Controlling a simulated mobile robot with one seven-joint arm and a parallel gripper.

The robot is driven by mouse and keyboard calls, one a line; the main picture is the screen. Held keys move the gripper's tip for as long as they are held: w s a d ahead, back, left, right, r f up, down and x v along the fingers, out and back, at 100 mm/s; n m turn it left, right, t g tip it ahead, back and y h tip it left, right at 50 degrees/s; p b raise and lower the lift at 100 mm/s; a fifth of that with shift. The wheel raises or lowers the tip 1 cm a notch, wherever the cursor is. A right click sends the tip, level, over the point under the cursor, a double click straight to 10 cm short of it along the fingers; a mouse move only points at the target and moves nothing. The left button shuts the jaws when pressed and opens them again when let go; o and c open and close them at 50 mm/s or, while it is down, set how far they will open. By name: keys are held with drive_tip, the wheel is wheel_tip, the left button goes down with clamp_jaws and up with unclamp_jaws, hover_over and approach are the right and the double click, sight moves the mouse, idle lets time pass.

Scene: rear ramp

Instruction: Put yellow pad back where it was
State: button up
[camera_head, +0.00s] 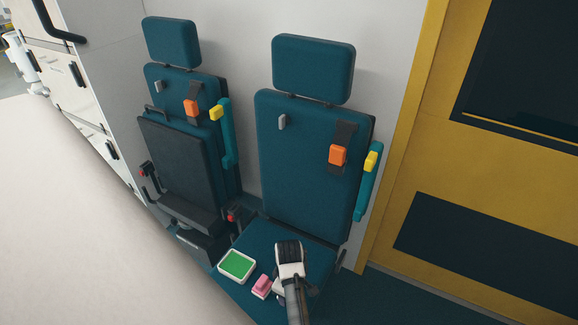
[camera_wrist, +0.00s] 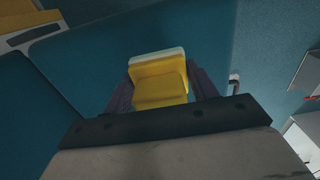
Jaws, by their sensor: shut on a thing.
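The yellow pad (camera_wrist: 160,90) shows in the wrist view between the two dark fingers of my gripper (camera_wrist: 162,85), which is shut on it. A pale strip runs along the pad's far edge. In the head view my gripper (camera_head: 290,258) is over the seat cushion (camera_head: 262,240) of the right teal chair. The pad is hidden there behind my gripper and arm. A white-rimmed pad with a green top (camera_head: 237,264) lies on the cushion to the left of my gripper. A pink block on a white base (camera_head: 262,286) lies closer, just left of my arm.
The right chair's backrest (camera_head: 305,165) rises behind my gripper, with an orange buckle (camera_head: 338,155) and a yellow-tipped armrest (camera_head: 369,170). A second chair (camera_head: 178,140) is folded up at left. A yellow door (camera_head: 480,190) stands at right.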

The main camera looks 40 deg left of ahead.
drive_tip(key=shift+f, duration=3.3)
drive_tip(key=shift+f, duration=0.15)
drive_tip(key=o, duration=0.9)
drive_tip(key=shift+o, duration=0.2)
